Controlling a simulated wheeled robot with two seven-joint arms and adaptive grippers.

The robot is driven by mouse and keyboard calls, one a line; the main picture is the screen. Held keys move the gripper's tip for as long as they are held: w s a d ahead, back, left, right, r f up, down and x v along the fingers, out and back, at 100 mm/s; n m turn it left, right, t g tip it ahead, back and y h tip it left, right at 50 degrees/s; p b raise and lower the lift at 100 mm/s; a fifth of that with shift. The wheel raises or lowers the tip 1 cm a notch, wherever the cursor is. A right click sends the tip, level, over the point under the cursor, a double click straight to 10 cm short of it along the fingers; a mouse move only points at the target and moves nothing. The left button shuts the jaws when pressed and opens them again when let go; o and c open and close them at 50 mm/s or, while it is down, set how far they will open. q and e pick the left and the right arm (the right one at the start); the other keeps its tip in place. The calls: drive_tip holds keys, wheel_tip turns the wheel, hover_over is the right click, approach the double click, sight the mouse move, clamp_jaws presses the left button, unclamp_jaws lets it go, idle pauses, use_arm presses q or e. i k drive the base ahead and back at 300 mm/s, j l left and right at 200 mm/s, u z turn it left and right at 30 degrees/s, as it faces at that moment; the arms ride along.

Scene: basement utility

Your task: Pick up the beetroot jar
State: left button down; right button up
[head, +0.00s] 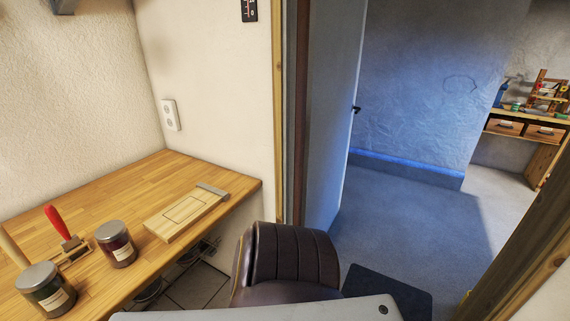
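The beetroot jar (117,247) is most likely the dark red glass jar with a grey lid and a pale label. It stands upright on the wooden worktop (130,185) at the left, near its front edge. A second jar (46,291), with dark green contents, a grey lid and a pale label, stands to its left and nearer to me. Neither of my grippers shows in the head view.
A red-handled tool (55,222) stands just left of the red jar. A wooden board (187,213) with a metal clip lies to its right. A brown chair (285,262) stands by the worktop's right end. An open doorway leads to a blue-grey floor (400,220).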

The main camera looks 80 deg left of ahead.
sight(115, 240)
drive_tip(key=u, duration=4.2)
